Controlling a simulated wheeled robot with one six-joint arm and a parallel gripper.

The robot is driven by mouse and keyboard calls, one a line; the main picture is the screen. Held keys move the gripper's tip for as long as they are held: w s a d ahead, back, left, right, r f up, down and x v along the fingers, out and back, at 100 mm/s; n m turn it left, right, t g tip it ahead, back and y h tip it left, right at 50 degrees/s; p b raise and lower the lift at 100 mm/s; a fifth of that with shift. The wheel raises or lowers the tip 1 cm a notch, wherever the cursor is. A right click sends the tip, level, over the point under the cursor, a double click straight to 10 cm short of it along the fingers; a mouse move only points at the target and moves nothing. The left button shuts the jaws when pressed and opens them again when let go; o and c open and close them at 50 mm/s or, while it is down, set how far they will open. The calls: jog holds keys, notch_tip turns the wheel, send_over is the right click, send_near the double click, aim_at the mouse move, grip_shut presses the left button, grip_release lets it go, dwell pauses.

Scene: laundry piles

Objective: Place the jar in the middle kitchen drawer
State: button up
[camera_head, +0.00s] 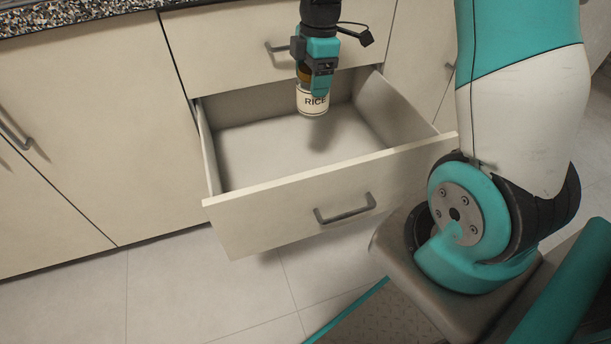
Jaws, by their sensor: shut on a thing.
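The jar (312,104) has a white label reading "RICE" and a brownish upper part. My gripper (316,84) points down and is shut on the jar's upper part, which its fingers partly hide. The jar is roughly upright and appears to hang over the inside of the open middle drawer (290,186). The drawer is pulled out and its visible floor is bare. A shadow lies on the drawer floor below and right of the jar. I cannot tell the exact gap between the jar and the floor.
A shut drawer with a handle (277,47) is just above and behind my gripper. Shut cabinet doors (85,120) stand at the left under a speckled countertop (70,14). The open drawer's walls and front surround the jar. Tiled floor (200,290) is clear in front.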

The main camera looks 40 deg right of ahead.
jog(key=f+n+b, duration=0.1)
jog(key=f+b, duration=0.1)
jog(key=shift+s+d+f+n+b, duration=0.15)
jog(key=shift+d+f+n+b, duration=0.15)
jog(key=shift+d+f+n, duration=0.1)
jog(key=shift+f, duration=0.3)
notch_tip(320, 180, down, 19)
jog(key=b, duration=0.7)
jog(key=shift+f+b, duration=0.1)
jog(key=shift+b, duration=0.2)
jog(key=o, duration=1.3)
jog(key=shift+c, duration=0.2)
